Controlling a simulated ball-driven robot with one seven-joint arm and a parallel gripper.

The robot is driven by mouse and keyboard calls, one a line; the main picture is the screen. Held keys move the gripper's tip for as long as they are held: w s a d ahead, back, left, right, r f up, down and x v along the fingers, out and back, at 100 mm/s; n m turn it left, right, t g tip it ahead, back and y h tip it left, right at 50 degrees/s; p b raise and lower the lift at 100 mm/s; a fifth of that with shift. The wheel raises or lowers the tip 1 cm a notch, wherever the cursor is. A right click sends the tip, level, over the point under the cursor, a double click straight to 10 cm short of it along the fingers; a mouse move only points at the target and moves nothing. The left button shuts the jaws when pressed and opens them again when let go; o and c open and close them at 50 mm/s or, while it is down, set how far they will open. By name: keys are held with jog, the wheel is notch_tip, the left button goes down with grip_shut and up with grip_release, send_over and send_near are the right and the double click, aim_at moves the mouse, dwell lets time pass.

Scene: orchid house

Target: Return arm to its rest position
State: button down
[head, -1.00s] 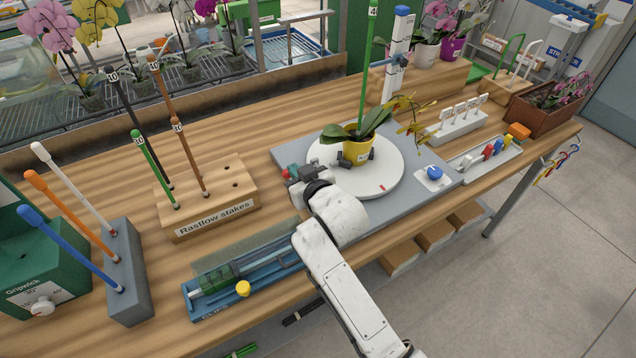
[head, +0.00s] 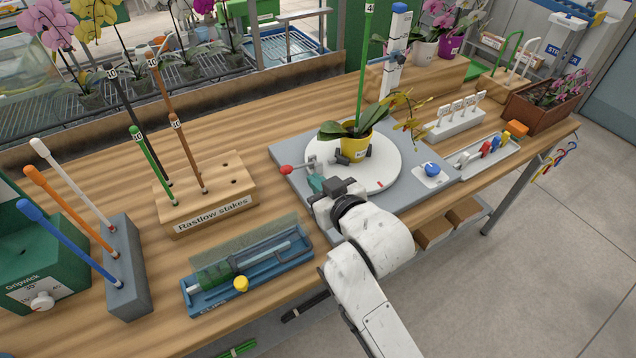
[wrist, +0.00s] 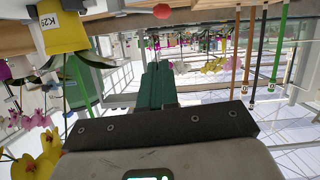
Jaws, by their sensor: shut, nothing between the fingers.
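My gripper (head: 317,184) is over the front left part of the grey turntable base (head: 290,160), beside the white round plate (head: 393,180). Its greenish fingers are together and empty; they also show in the wrist view (wrist: 156,88), pointing away from the camera. A yellow pot (head: 354,149) with an orchid stands on the plate, with a tall green stake (head: 362,70) rising from it. In the wrist view the picture is upside down, and the yellow pot (wrist: 62,30) is at the upper left. A red-knobbed lever (head: 286,169) is just left of my fingers.
A wooden block of stakes (head: 207,203) stands to the left. A grey holder (head: 125,275) carries colored rods. A tray of colored clips (head: 487,152) is at the right. Open floor (head: 540,260) lies front right.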

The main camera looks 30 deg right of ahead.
dwell(0.3)
jog(key=s+d+f+m+g, duration=0.1)
jog(key=s+d+f+g, duration=0.2)
jog(key=s+f+g, duration=0.85)
jog(key=s+f, duration=0.2)
jog(key=s, duration=0.7)
jog(key=s+d+f+g, duration=0.1)
jog(key=s+f+g, duration=0.1)
jog(key=s, duration=0.9)
jog(key=shift+f, duration=0.8)
